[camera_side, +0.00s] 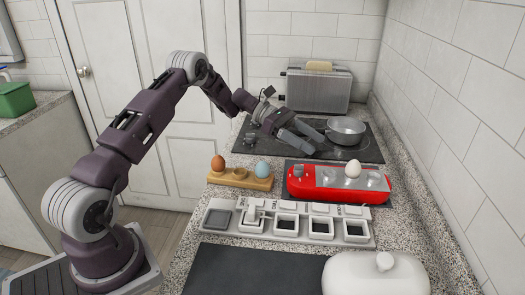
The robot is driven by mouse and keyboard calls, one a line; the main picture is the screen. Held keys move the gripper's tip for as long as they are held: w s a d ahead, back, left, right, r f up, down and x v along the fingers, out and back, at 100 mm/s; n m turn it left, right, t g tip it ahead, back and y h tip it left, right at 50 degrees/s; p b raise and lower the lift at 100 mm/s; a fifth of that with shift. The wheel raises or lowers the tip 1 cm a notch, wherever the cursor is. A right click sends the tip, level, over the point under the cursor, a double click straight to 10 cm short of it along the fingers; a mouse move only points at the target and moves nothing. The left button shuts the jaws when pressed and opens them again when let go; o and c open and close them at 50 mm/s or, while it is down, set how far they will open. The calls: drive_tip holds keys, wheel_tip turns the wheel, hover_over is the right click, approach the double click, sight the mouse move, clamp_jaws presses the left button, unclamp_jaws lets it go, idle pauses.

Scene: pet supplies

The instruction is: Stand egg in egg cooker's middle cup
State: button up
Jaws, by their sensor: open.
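The red egg cooker (318,192) stands on the counter with a row of metallic cups along its top. A white egg (353,169) stands upright in the middle cup, and the cups on either side look empty. A brown egg (218,163) and a pale blue egg (263,169) sit at the two ends of a wooden egg holder (238,182), left of the cooker. My gripper (317,144) is open and empty. It is above and behind the cooker, up and left of the white egg, apart from it.
A pot (345,130) stands on the black cooktop (375,149) behind the cooker, with a toaster (317,90) further back. In front are a white compartment tray (225,233), a dark mat (245,272) and a white lidded dish (375,279). A tiled wall borders the right.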

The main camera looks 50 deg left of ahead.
drive_tip(key=s+d+r+m+g+y, duration=0.45)
drive_tip(key=s+d+r+m, duration=0.6)
drive_tip(key=s+r, duration=0.35)
drive_tip(key=s+a+m+t+y, duration=0.1)
drive_tip(key=s+m+y, duration=0.3)
drive_tip(key=s, duration=0.8)
drive_tip(key=s+a+f+m+t+y, duration=0.1)
drive_tip(key=s+m+t+y, duration=0.3)
drive_tip(key=s+m, duration=0.4)
drive_tip(key=s+y, duration=0.1)
drive_tip(key=s, duration=0.4)
drive_tip(key=shift+s+a, duration=0.2)
drive_tip(key=shift+a, duration=0.1)
